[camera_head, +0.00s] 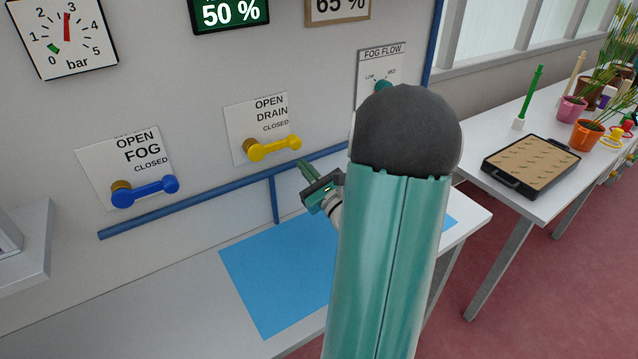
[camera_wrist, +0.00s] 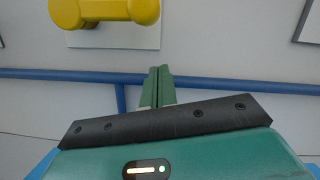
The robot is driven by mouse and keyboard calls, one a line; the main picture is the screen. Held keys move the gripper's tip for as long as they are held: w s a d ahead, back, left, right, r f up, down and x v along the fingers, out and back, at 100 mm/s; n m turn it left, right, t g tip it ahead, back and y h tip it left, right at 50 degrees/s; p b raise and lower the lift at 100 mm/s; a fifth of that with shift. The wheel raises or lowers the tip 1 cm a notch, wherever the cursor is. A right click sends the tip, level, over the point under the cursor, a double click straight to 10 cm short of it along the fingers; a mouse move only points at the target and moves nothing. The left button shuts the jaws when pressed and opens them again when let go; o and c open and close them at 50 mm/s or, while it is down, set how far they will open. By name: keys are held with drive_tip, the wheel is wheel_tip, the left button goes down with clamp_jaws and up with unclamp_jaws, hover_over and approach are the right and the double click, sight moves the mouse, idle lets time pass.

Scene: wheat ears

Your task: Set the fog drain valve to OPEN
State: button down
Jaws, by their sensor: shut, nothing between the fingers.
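The yellow drain valve lever (camera_head: 274,148) is on the wall panel marked OPEN, DRAIN and CLOSED (camera_head: 262,113). The lever lies nearly level, its free end pointing right, by the CLOSED label. The lever also shows at the top left of the wrist view (camera_wrist: 104,12). My gripper (camera_head: 305,168) is below and right of the lever, apart from it. In the wrist view its green fingers (camera_wrist: 159,84) are together with nothing between them, in front of the blue pipe.
The blue fog lever (camera_head: 145,191) is on a similar panel to the left. A blue pipe (camera_head: 190,212) runs along the wall below both levers. The fog flow dial (camera_head: 382,86) is partly hidden by my arm. A blue mat (camera_head: 270,285) lies on the bench below.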

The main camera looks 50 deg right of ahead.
sight(277, 148)
drive_tip(key=r, duration=0.2)
drive_tip(key=a+r, duration=0.1)
drive_tip(key=shift+r, duration=0.35)
drive_tip(key=shift+r, duration=0.2)
